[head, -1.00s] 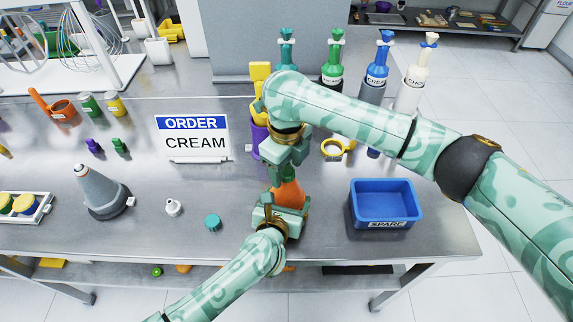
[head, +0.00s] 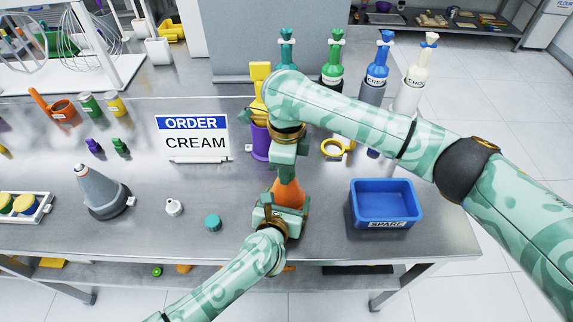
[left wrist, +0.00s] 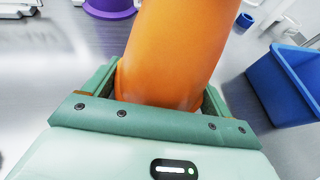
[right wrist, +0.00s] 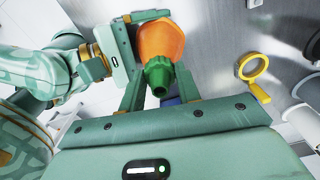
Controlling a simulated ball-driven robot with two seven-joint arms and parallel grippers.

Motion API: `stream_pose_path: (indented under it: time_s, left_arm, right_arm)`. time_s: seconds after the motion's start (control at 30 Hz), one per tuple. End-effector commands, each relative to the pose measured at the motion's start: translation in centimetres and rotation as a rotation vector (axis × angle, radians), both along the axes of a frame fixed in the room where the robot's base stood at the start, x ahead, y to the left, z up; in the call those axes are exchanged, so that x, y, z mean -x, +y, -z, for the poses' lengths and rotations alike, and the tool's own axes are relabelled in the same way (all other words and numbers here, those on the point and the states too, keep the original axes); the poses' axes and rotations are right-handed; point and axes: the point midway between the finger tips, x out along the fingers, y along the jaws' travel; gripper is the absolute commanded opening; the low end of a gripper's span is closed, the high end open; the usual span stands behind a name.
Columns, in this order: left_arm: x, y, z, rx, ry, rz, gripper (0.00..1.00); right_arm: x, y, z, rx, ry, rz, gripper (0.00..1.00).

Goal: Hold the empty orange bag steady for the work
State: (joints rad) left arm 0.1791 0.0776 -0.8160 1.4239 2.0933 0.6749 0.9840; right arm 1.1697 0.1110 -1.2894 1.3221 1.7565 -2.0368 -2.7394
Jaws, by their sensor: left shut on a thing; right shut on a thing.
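The orange bag (head: 289,192) stands upright near the table's front edge, wide end down and tip up. My left gripper (head: 281,211) is shut around its lower part, and the left wrist view shows the orange side (left wrist: 175,50) rising between the fingers. A green ribbed piece (right wrist: 157,76) sits on the bag's tip. My right gripper (right wrist: 158,88) is above the bag with its fingers on both sides of this piece, seemingly shut on it. The exact finger contact is partly hidden. Whether the bag is empty cannot be seen.
The blue SPARE bin (head: 386,207) stands to the right. A teal cap (head: 212,222), a white nozzle (head: 174,207) and a grey cone (head: 100,192) stand left. The ORDER CREAM sign (head: 192,138) is behind them.

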Motion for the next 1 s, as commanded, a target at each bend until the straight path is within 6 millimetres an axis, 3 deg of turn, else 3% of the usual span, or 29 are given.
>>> stream_pose_path:
  time_s: [0.2, 0.23, 0.3, 0.5, 0.57, 0.8, 1.0]
  left_arm:
    - [0.04, -0.08, -0.04, 0.0, -0.001, 0.002, 0.57]
    - [0.04, -0.08, -0.04, 0.0, -0.002, 0.002, 0.57]
    - [0.04, -0.08, -0.05, 0.0, -0.002, 0.002, 0.57]
    - [0.02, -0.07, -0.04, 0.0, -0.001, 0.001, 0.57]
    - [0.01, -0.06, -0.04, 0.0, -0.001, 0.001, 0.57]
    - [0.01, -0.05, -0.04, 0.0, -0.001, 0.001, 0.57]
    - [0.0, -0.04, -0.04, 0.0, -0.001, 0.001, 0.57]
  right_arm:
    - [-0.02, -0.11, 0.12, 0.003, -0.001, -0.01, 0.07]
    - [-0.02, -0.11, 0.13, 0.003, 0.0, -0.009, 0.41]
    - [-0.01, -0.09, 0.13, 0.003, 0.0, -0.009, 0.58]
    - [0.0, -0.07, 0.1, 0.002, 0.0, -0.008, 0.58]
    - [0.0, -0.06, 0.1, 0.002, 0.0, -0.008, 0.69]
    - [0.01, -0.05, 0.08, 0.002, 0.0, -0.001, 0.69]
    - [0.01, -0.09, 0.1, 0.003, 0.001, 0.222, 0.69]
